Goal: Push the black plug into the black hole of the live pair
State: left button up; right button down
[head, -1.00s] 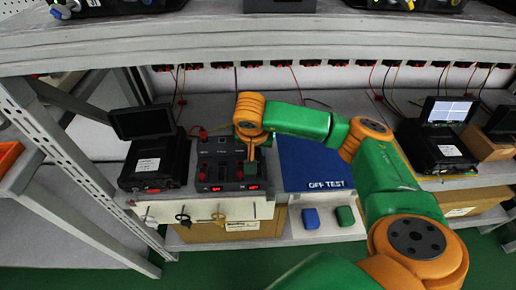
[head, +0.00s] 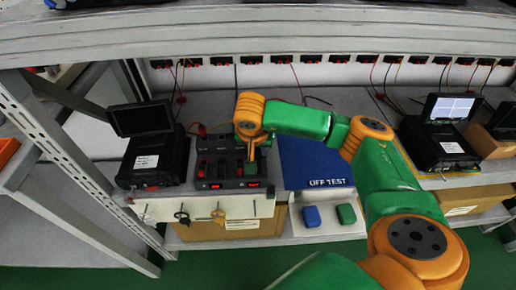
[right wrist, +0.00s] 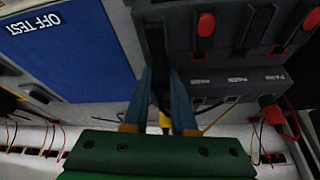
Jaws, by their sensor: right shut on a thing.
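My right gripper (head: 251,150) is over the right part of a black instrument (head: 233,186) with two lit red displays. In the right wrist view its two blue-grey fingers (right wrist: 166,105) are closed around a dark, narrow thing (right wrist: 161,85), likely the black plug. Its tip is lost against the black housing, so I cannot tell whether it is in a hole. A yellow piece shows between the fingers, below it. A red plug (right wrist: 270,114) with a red lead sits in the box behind. The holes under my gripper are hidden. My left gripper is not in view.
A blue "OFF TEST" mat (head: 316,165) lies right of the instrument. A black unit with a screen (head: 145,120) stands at left, another (head: 440,140) at right. Blue (head: 311,216) and green (head: 346,214) blocks lie on the lower shelf. The upper shelf edge (head: 250,45) crosses above.

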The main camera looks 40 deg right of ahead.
jog(key=shift+f+b, duration=0.35)
jog(key=shift+f, duration=0.05)
dwell(0.4)
jog(key=shift+c, duration=1.2)
grip_release()
notch_tip(320, 180, up, 6)
jog(key=p, duration=0.4)
jog(key=shift+f+p, duration=0.15)
jog(key=shift+p, duration=0.15)
jog(key=shift+f, duration=0.1)
